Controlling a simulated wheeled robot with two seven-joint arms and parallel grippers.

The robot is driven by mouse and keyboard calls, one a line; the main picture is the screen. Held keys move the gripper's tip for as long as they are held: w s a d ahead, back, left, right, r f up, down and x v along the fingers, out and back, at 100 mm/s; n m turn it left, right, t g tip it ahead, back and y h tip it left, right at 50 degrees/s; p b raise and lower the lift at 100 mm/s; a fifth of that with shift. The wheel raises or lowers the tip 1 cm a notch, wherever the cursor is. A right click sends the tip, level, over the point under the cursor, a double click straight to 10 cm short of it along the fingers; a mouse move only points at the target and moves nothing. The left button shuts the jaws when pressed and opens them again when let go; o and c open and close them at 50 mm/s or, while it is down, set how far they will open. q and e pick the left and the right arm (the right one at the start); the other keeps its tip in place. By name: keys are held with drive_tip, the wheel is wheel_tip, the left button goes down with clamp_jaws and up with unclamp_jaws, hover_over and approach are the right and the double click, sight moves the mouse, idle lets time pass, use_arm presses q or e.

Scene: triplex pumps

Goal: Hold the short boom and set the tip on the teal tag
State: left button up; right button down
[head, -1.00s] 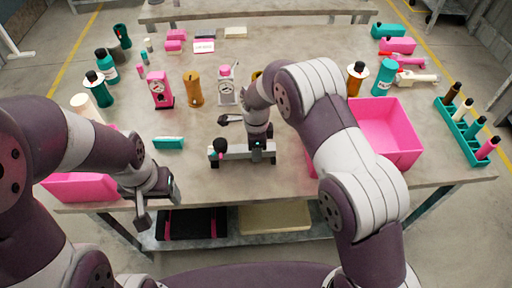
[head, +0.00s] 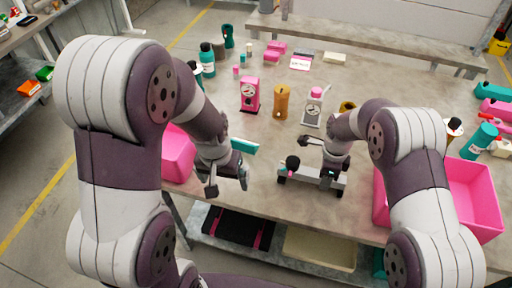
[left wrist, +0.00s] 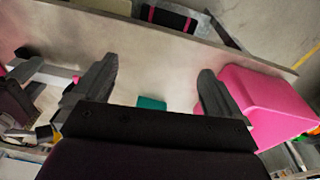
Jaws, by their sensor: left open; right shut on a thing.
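A flat teal block (head: 245,146), the only thing I see that could be the teal tag, lies on the table just beyond my left gripper (head: 226,178). My left gripper is open and empty above the table's near side; between its fingers the left wrist view shows the teal block (left wrist: 151,103) lower down. My right gripper (head: 312,184) is shut, low over the table, right of the teal block. A small dark-headed piece (head: 291,163) with pink and teal parts shows at its left end, probably part of the short boom; the rest is hidden.
A pink bin (head: 472,190) stands right of my right arm, and another (head: 178,155) is behind my left arm. The table between the grippers is clear.

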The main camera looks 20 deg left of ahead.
use_arm(q)
drive_tip(key=w+a+f+t, duration=0.1)
drive_tip(key=w+a+f, duration=0.1)
drive_tip(key=w, duration=0.7)
drive_tip(key=m+t, duration=0.2)
approach(242, 143)
drive_tip(key=x, duration=1)
drive_tip(key=shift+w+f, duration=0.1)
drive_tip(key=shift+f, duration=0.2)
drive_tip(key=c, duration=0.7)
